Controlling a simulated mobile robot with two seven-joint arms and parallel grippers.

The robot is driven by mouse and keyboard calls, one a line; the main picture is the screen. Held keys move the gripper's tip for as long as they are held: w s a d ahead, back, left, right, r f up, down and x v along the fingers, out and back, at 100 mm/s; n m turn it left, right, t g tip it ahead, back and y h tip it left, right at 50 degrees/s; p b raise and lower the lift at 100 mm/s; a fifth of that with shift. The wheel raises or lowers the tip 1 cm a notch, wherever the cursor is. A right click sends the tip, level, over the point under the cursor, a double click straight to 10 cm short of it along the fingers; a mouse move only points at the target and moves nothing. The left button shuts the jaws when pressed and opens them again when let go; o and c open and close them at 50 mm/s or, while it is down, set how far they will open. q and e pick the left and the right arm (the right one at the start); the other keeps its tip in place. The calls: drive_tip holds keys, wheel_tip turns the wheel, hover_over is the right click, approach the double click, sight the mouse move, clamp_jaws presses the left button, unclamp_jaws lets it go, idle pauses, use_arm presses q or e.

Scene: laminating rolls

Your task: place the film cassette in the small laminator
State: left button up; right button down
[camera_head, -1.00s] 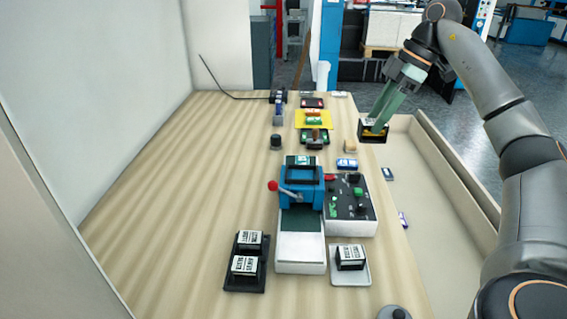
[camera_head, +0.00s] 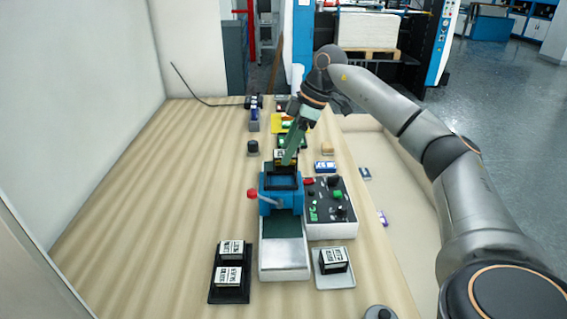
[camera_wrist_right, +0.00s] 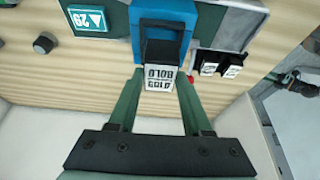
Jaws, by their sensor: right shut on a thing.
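The film cassette (camera_head: 279,155) is a small black block with a white label. In the right wrist view the cassette (camera_wrist_right: 160,76) shows the word GOLD. My right gripper (camera_head: 287,160) is shut on it. The small laminator (camera_head: 281,196) is blue, with a red-knobbed lever and a grey-and-green bed in front. The cassette is at the far upper edge of the laminator. In the wrist view it overlaps the blue laminator body (camera_wrist_right: 178,14); I cannot tell whether it touches or is seated. My left gripper is not in view.
A control box (camera_head: 331,222) stands right of the laminator. A black tray (camera_head: 230,296) with two labelled cassettes is at front left, and a pale tray (camera_head: 334,281) with one cassette at front right. Several small items stand behind. The table's left side is clear.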

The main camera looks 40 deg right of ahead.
drive_tip(key=x, duration=0.4)
drive_tip(key=shift+s+d+f, duration=0.1)
drive_tip(key=shift+d+f, duration=0.15)
drive_tip(key=shift+f, duration=0.15)
drive_tip(key=shift+c, duration=1.7)
unclamp_jaws()
drive_tip(key=shift+r, duration=0.15)
drive_tip(key=v, duration=1.2)
drive_tip(key=shift+p, duration=0.3)
